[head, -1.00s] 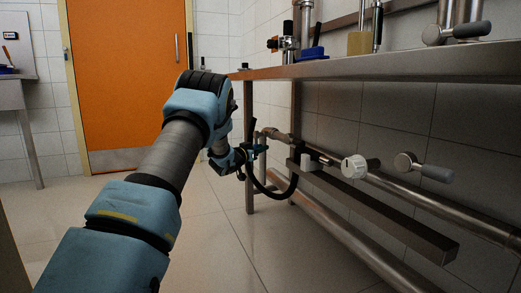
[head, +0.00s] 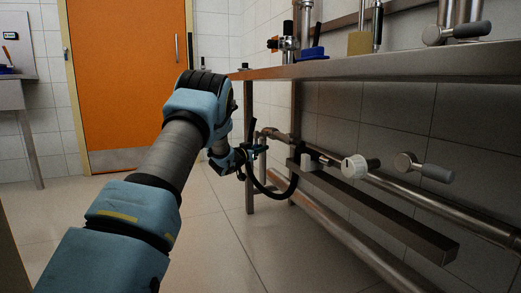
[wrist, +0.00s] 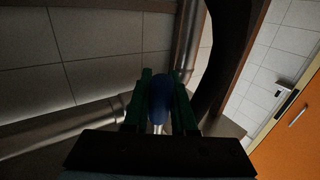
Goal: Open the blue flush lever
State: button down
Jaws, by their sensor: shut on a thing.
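In the wrist view, the blue flush lever (wrist: 160,96) stands between the two dark green fingers of my gripper (wrist: 162,92), which are shut on it. A short metal stem shows below the blue grip. In the head view, my gripper (head: 257,150) is under the bench, beside the pipe fittings near the table leg. The lever is too small and too much covered by the fingers there to make out clearly.
The metal bench (head: 380,68) passes above my gripper. A black hose (head: 268,191) curves just below it. A pipe with a white knob (head: 355,167) and a grey-handled valve (head: 424,168) runs right. The floor (head: 215,240) is clear in front.

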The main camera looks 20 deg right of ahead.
jog(key=shift+r+p, duration=0.15)
jog(key=shift+p, duration=0.45)
jog(key=s+r+n+g+y+p, duration=0.2)
jog(key=s+n+g+p, duration=0.5)
jog(key=p, duration=2.6)
jog(key=shift+d+r+n+g+p, duration=0.3)
jog(key=shift+d+r+n+g, duration=0.2)
jog(key=shift+n+g, duration=0.95)
jog(key=shift+s+r+n+t, duration=0.1)
jog(key=shift+n+t, duration=0.15)
jog(key=shift+n, duration=0.1)
jog(key=c, duration=0.7)
grip_release()
